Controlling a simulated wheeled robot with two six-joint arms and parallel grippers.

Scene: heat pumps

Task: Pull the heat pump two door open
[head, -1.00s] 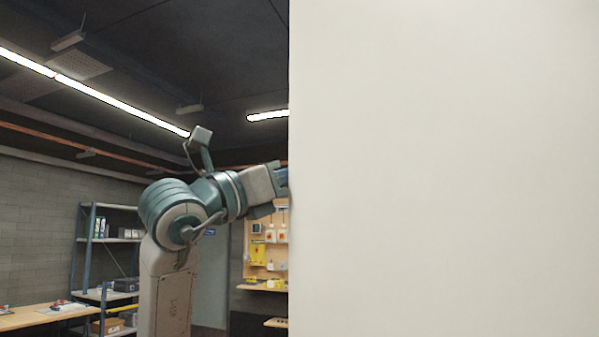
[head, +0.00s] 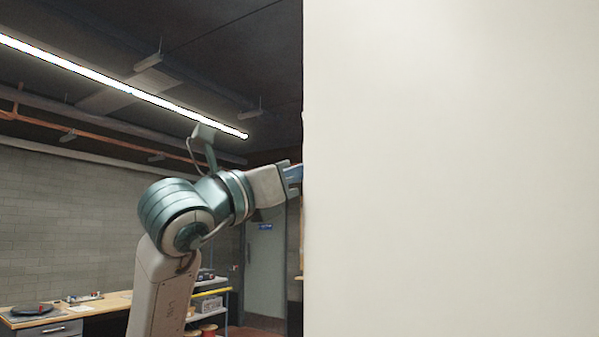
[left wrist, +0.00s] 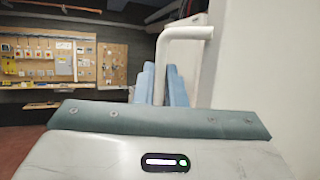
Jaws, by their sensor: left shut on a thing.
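A large plain white panel (head: 450,170), seemingly the heat pump door, fills the right half of the head view. It also shows at the right of the left wrist view (left wrist: 265,70). My left gripper (head: 293,178) is at the panel's left edge, its tips hidden behind it. In the left wrist view, its blue fingers (left wrist: 160,85) are shut on a white bent handle (left wrist: 185,32), whose bar runs down between them. I cannot tell how far the door is open. My right gripper is not in view.
A workbench (head: 100,302) and a shelf rack (head: 208,300) stand at the lower left, well behind my arm. A grey door (head: 265,265) is further back. A pegboard with tools (left wrist: 50,60) hangs on the far wall in the left wrist view.

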